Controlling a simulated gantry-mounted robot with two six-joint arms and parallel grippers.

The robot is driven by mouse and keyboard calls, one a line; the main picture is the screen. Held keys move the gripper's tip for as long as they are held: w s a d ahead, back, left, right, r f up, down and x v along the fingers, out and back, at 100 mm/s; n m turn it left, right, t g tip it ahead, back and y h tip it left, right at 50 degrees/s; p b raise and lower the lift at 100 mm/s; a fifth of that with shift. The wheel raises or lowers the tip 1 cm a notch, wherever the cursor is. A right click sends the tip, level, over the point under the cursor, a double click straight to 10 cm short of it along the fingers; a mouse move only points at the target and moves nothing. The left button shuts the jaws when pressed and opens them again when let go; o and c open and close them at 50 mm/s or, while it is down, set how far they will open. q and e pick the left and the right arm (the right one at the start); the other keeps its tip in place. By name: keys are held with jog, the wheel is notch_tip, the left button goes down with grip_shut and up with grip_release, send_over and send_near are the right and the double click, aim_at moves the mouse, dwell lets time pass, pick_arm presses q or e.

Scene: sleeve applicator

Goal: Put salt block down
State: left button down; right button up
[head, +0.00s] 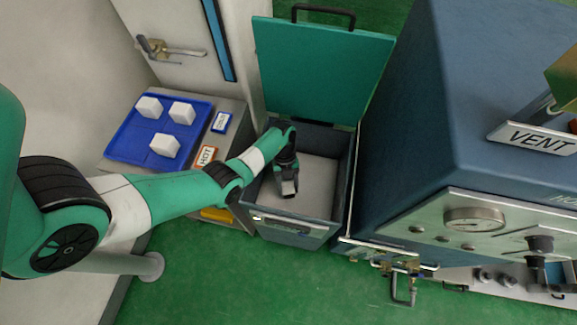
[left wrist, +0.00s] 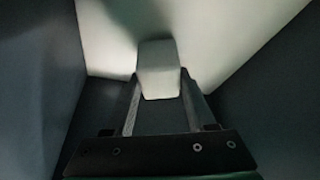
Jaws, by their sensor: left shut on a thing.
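A white salt block (left wrist: 158,68) sits between the two fingers of my left gripper in the left wrist view. My left gripper (left wrist: 158,88) is shut on it. In the head view my left gripper (head: 287,188) reaches down inside an open bin (head: 318,202) with a pale floor and dark walls. The block is hardly visible there, hidden by the gripper. Whether the block touches the bin floor I cannot tell. Three more white blocks (head: 182,113) stand on a blue tray (head: 124,140) to the left. My right gripper is not in view.
The bin's green lid (head: 322,70) stands open at the back. A large blue machine (head: 440,130) with a VENT plate (head: 536,139) stands close on the right. Green floor is clear in front.

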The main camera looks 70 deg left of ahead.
aim_at(288, 190)
pick_arm(q)
notch_tip(288, 190, down, 4)
jog(key=shift+r+b, duration=0.2)
jog(key=shift+b, duration=1.05)
jog(key=shift+r, duration=0.15)
jog(key=shift+c, duration=1.1)
grip_release()
jog(key=p+v, duration=0.3)
jog(key=v, duration=0.9)
